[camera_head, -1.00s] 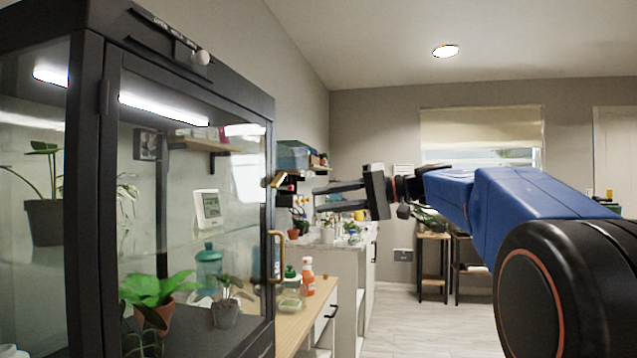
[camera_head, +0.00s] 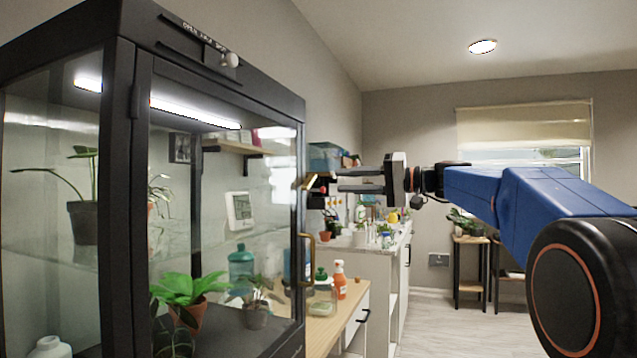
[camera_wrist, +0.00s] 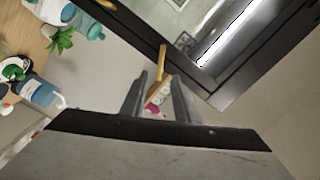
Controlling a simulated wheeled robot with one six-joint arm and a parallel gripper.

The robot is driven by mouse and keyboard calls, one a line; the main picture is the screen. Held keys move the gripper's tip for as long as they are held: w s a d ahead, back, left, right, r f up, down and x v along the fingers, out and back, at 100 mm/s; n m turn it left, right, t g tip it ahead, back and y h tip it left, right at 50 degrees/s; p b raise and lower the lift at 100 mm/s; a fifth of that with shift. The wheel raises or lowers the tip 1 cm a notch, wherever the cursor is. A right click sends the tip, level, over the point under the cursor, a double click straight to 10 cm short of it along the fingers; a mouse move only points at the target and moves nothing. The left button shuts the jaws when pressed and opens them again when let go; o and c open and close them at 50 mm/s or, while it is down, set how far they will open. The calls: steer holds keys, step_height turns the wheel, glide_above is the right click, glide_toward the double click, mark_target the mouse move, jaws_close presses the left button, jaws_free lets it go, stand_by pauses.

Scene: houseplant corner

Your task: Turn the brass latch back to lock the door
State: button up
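The brass latch (camera_head: 309,182) is on the right edge of the dark-framed glass cabinet door (camera_head: 222,205), above the brass door handle (camera_head: 307,260). My gripper (camera_head: 328,181) reaches in from the right with its fingers level, one above the other, and the tips right at the latch. In the wrist view the latch (camera_wrist: 161,72) runs down between the two fingers (camera_wrist: 158,84) and a gap shows between them. The gripper is open around the latch. I cannot tell whether a finger touches it.
The cabinet (camera_head: 125,100) fills the left side and holds potted plants. A wooden counter (camera_head: 335,315) with an orange spray bottle (camera_head: 340,280) stands beyond it. A white-sided counter (camera_head: 375,270) lies further back.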

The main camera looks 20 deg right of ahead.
mark_target(313, 181)
steer(key=x, duration=0.8)
steer(key=shift+w+a, duration=0.1)
steer(key=shift+a, duration=0.15)
steer(key=shift+c, duration=0.3)
jaws_close()
